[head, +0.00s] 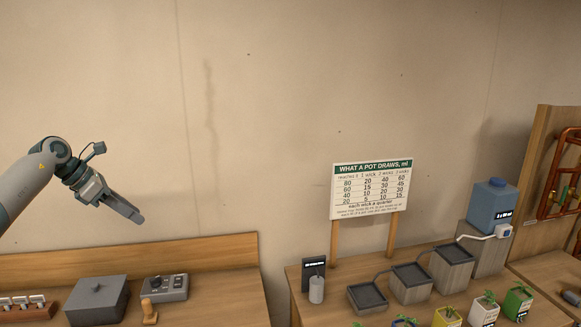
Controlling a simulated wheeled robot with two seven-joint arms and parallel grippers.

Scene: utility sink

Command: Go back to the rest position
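My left gripper (124,207) comes in from the left and hangs in the air in front of the wall, above the left bench. It points down and to the right. Its fingers are seen nearly edge-on, so I cannot tell whether they are open or shut. No object shows at its fingertips. My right gripper is not in view.
The left bench holds a grey lidded box (97,298), a control box (166,287) and a wooden stamp (149,311). The right bench has a sign (370,189), stepped grey trays (411,281), a blue water tank (492,206) and several potted plants (483,312).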

